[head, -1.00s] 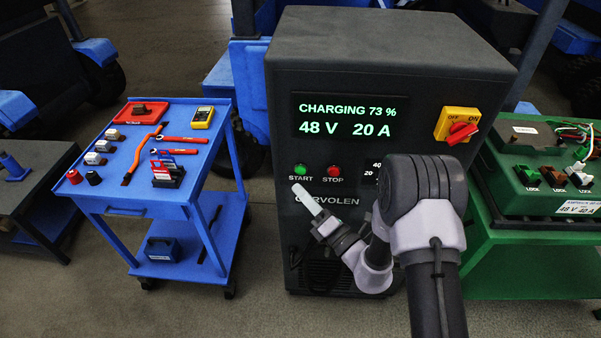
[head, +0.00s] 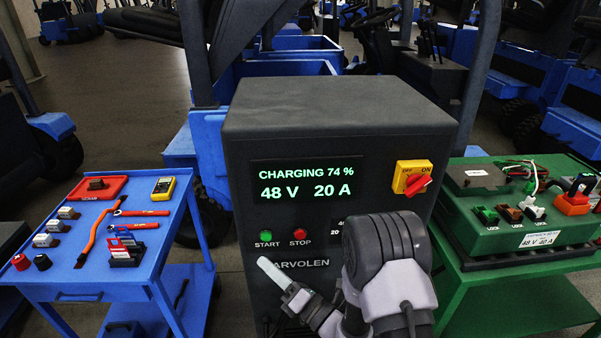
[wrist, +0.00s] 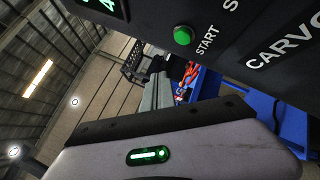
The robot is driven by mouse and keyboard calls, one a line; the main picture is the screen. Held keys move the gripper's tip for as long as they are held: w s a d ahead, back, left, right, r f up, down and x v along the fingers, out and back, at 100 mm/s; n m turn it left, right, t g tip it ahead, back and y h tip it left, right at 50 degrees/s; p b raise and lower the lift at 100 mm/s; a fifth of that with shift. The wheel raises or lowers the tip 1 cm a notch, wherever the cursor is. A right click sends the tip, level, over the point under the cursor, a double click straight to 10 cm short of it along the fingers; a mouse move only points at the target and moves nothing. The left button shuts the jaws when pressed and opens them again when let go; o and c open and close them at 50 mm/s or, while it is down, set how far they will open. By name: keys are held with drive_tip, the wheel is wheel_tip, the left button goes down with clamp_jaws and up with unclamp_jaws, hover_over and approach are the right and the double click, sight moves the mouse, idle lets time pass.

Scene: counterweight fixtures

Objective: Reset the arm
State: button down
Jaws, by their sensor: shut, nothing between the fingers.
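My gripper (head: 266,266) is shut and empty, with its pale fingers pointing up and to the left in front of the charger cabinet. Its fingertips are just below the green START button (head: 266,237) in the picture; the gap to the panel cannot be told. My grey and white arm hides part of the cabinet's lower right front. The dark charger (head: 340,112) reads "CHARGING 74 %", 48 V and 20 A on its screen (head: 305,180). In the wrist view the START button (wrist: 183,35) shows near the upper middle.
A red STOP button (head: 299,237) and a red rotary switch on a yellow plate (head: 411,178) are on the charger. A blue cart (head: 150,262) with tools stands left. A green cart (head: 520,292) with a battery unit (head: 480,205) and several connectors stands right.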

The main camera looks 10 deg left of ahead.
drive_tip(key=s+a+r+n+g+y, duration=0.2)
drive_tip(key=s+r+n+g, duration=0.5)
drive_tip(key=r, duration=0.3)
drive_tip(key=s+d+r+n+g+h, duration=0.2)
drive_tip(key=s+r+n+g, duration=0.15)
drive_tip(key=s+n, duration=0.3)
drive_tip(key=s+d+r+n+g+h, duration=0.2)
drive_tip(key=s+n+g+h, duration=0.15)
drive_tip(key=s+n, duration=0.3)
drive_tip(key=s+d+n+t+h, duration=0.2)
drive_tip(key=d+n+t+h, duration=0.7)
drive_tip(key=d, duration=1.4)
drive_tip(key=n+h, duration=0.2)
drive_tip(key=h, duration=0.1)
drive_tip(key=shift+s+d+r, duration=0.2)
drive_tip(key=shift+s+d, duration=0.15)
drive_tip(key=shift+d, duration=0.05)
